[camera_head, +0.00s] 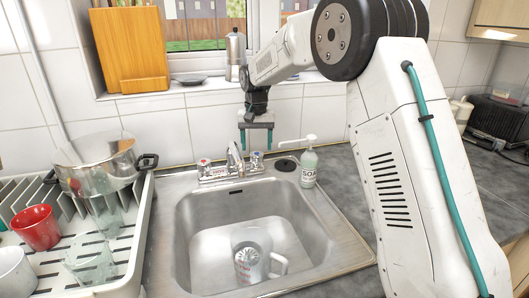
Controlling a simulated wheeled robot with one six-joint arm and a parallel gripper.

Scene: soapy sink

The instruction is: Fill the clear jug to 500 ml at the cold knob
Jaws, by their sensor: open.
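The clear jug (250,268) stands in the sink basin (200,248), with its handle to the right. Red markings show low on its wall, and the drain seems to show through it. I cannot make out a water level in it. The tap (236,160) stands behind the basin, with a red-marked knob (204,166) on its left and the cold knob (257,160) on its right. No water stream is visible. My gripper (256,147) points down just above the cold knob, its two teal fingers apart and empty. I cannot tell whether they touch the knob.
A soap bottle (309,168) stands right of the tap. A dish rack (125,262) on the left holds a steel pot (100,160), a red cup (36,228) and glasses. A moka pot (235,55) stands on the sill. The right counter is partly hidden by my arm.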

